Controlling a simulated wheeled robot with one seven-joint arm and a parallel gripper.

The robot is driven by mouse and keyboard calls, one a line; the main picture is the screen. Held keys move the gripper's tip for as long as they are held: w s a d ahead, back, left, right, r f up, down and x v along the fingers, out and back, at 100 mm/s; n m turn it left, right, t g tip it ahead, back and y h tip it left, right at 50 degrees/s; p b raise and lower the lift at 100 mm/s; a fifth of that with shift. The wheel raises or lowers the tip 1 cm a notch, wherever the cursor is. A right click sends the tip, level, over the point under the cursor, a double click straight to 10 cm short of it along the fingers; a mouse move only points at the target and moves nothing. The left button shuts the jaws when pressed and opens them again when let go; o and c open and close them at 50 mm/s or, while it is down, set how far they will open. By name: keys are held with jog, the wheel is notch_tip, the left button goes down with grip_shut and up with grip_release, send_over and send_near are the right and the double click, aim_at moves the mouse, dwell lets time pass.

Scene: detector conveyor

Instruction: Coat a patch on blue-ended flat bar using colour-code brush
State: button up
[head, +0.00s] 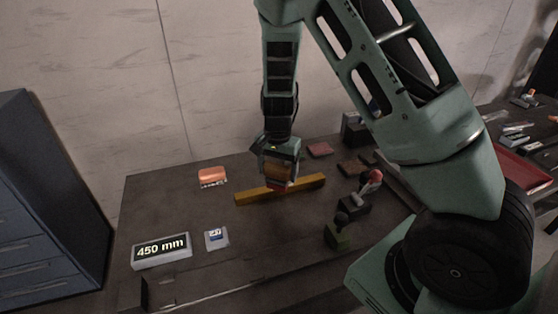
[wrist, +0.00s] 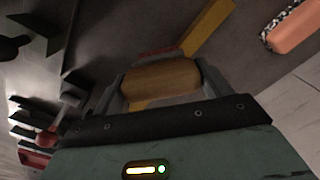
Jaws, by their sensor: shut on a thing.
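A long yellow flat bar (head: 308,183) lies on the dark bench, slanting up to the right; I see no blue on its visible parts. It also shows in the wrist view (wrist: 208,28), passing under my gripper. My gripper (head: 279,180) is shut on a wooden block-shaped piece (wrist: 160,77), which looks like the brush, with a dull red edge showing beyond it. My gripper holds it over the middle of the bar. Whether it touches the bar is hidden.
An orange block with a speckled edge (head: 212,175) lies behind and left of the bar. A "450 mm" display (head: 161,251) and a small blue-and-white card (head: 216,239) are at the front left. Dark fixtures with knobs (head: 340,230) stand at right. A drawer cabinet (head: 45,210) stands left.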

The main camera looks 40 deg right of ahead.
jog(key=s+a+f+n, duration=0.3)
jog(key=s+a+n, duration=0.1)
jog(key=n, duration=0.6)
jog(key=shift+n, duration=0.8)
jog(key=r+p, duration=0.1)
jog(key=p, duration=0.2)
jog(key=s+r+p, duration=0.1)
jog(key=r+p, duration=0.1)
jog(key=p, duration=0.2)
jog(key=r+p, duration=0.2)
jog(key=p, duration=0.2)
jog(key=shift+s+r, duration=0.25)
jog(key=shift+s, duration=0.05)
